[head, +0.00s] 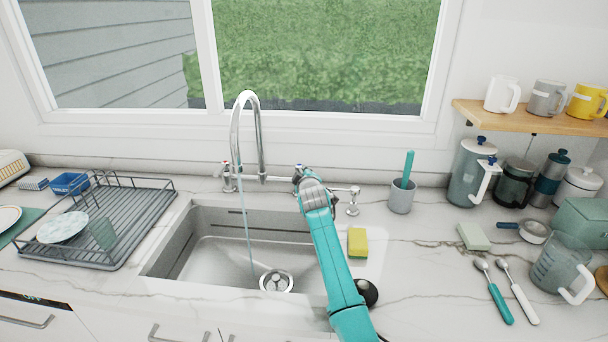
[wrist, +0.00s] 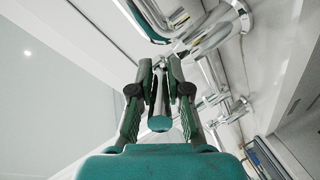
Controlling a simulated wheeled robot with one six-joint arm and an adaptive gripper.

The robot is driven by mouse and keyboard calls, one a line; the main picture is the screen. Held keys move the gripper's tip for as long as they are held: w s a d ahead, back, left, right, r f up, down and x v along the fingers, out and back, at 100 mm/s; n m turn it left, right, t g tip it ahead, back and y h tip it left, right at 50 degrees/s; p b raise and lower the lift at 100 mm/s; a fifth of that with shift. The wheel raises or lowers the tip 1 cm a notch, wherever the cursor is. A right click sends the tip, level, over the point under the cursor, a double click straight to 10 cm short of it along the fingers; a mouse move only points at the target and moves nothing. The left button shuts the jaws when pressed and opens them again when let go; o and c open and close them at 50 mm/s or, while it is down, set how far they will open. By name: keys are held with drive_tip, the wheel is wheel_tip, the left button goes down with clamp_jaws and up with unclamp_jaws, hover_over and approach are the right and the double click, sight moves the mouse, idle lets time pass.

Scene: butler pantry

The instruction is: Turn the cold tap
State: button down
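The chrome gooseneck faucet (head: 258,140) stands behind the sink, and a thin stream of water (head: 248,235) falls from its spout. The cold tap is at the right end of the faucet's crossbar, largely covered by my gripper (head: 300,178); a bit of blue shows there. The hot tap (head: 227,178) with a red mark is at the left end. In the wrist view, the cold tap's lever (wrist: 158,122) lies between the two fingers of my gripper (wrist: 160,68). The fingertips are close together and look shut on it; the exact contact is hard to see.
A chrome dispenser (head: 353,205) stands just right of my gripper, then a grey cup (head: 402,196) with a teal-handled tool. A yellow-green sponge (head: 357,242) lies at the sink's right edge. A dish rack (head: 130,235) stands left of the sink (head: 215,262). The window is behind.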

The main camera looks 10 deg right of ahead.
drive_tip(key=shift+a, duration=0.1)
drive_tip(key=shift+a+f+m+h, duration=0.1)
drive_tip(key=shift+a+m+h, duration=0.1)
drive_tip(key=shift+m+h, duration=0.25)
drive_tip(key=shift+a+m+g+h, duration=0.3)
drive_tip(key=shift+m+g+h, duration=0.15)
drive_tip(key=shift+m+h, duration=0.55)
drive_tip(key=shift+a+m+g+h, duration=0.25)
drive_tip(key=shift+m+g+h, duration=0.3)
drive_tip(key=shift+h, duration=0.7)
drive_tip(key=c, duration=1.1)
unclamp_jaws()
drive_tip(key=shift+c, duration=0.2)
drive_tip(key=v, duration=1.2)
drive_tip(key=shift+a+f, duration=0.1)
